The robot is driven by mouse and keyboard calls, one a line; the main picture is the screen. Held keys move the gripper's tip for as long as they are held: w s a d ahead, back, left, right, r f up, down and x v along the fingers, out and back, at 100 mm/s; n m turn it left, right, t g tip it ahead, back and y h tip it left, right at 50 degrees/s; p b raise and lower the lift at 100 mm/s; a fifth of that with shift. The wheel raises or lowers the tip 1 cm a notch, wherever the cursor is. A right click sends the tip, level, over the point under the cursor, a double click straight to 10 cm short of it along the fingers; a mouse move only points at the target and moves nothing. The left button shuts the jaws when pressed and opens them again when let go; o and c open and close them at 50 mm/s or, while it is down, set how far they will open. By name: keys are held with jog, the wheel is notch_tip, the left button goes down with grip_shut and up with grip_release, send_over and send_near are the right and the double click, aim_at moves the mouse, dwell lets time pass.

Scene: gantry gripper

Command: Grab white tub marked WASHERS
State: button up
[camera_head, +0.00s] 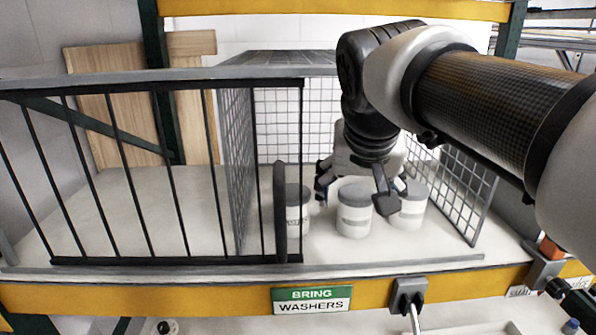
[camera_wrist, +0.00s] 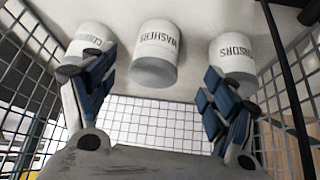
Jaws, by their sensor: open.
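The white tub marked WASHERS (camera_wrist: 155,50) has a grey lid and is the middle of three similar tubs in the wrist view. It is also the middle tub in the head view (camera_head: 353,216), upright on the shelf inside a mesh bay. My gripper (camera_head: 357,188) is open and empty, above and behind this tub. In the wrist view my gripper (camera_wrist: 157,72) has its two fingers spread to either side of the WASHERS tub, with a gap to it. The head view does not show its label clearly.
A tub (camera_head: 409,207) stands close on the right and another tub (camera_head: 294,212) on the left, partly behind a barred gate (camera_head: 130,180). Mesh side panels (camera_head: 452,190) flank the bay. A green sign (camera_head: 311,299) on the front beam reads BRING WASHERS.

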aim_at(354, 200)
jog(key=x, duration=0.3)
jog(key=shift+w+f, duration=0.15)
jog(key=shift+w, duration=0.2)
jog(key=x, duration=0.3)
jog(key=p+x, duration=0.1)
jog(key=x, duration=0.1)
jog(key=shift+w+d, duration=0.35)
jog(key=shift+s+r, duration=0.2)
jog(key=shift+c, duration=0.5)
jog(key=shift+w, duration=0.1)
jog(key=shift+c, duration=1.3)
jog(key=c, duration=1.1)
